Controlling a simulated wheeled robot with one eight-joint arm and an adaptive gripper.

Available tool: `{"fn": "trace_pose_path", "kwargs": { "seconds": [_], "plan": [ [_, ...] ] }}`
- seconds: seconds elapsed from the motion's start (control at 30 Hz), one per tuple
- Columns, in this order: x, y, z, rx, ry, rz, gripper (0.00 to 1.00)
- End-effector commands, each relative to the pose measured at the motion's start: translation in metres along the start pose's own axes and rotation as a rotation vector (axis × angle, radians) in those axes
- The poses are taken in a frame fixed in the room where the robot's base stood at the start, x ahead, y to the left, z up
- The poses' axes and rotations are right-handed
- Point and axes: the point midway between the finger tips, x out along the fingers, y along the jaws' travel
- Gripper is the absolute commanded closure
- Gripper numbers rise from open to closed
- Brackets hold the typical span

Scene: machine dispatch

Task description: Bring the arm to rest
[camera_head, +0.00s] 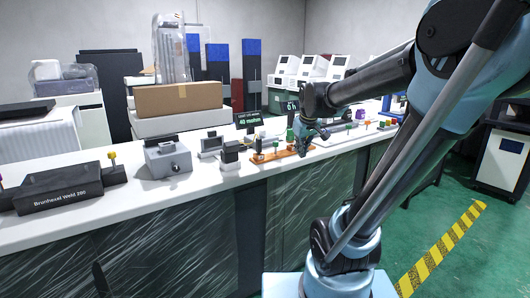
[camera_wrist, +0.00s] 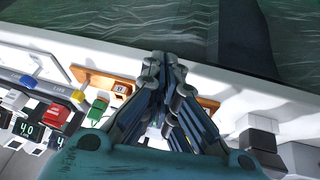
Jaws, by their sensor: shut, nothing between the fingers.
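My arm reaches in from the right in the head view, raised over the white counter (camera_head: 220,182). My gripper (camera_head: 302,148) hangs at its end, low over the counter by an orange-brown board (camera_head: 262,159). In the wrist view my gripper (camera_wrist: 163,60) points toward the counter's front edge with its fingertips together and nothing between them. The board (camera_wrist: 100,79) shows on both sides of the fingers, which hide its middle. I cannot tell whether the fingertips touch it.
A green block (camera_wrist: 97,108), a red block (camera_wrist: 53,117) and small displays lie near the gripper. A grey box (camera_head: 168,158) and a black "Brunhexal Weld 200" unit (camera_head: 58,192) stand left on the counter. Green floor with a yellow-black stripe (camera_head: 440,248) lies at right.

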Motion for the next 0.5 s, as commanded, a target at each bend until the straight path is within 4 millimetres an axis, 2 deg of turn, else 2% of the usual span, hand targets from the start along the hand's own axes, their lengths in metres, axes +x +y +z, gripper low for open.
{"fn": "trace_pose_path", "kwargs": {
  "seconds": [0.03,0.1,0.5],
  "plan": [
    [-0.001,-0.004,0.021,0.029,-0.018,-0.002,1.00],
    [-0.001,-0.009,0.049,0.075,-0.045,-0.005,1.00],
    [0.014,-0.050,0.199,0.330,-0.199,-0.016,1.00]
  ]
}}
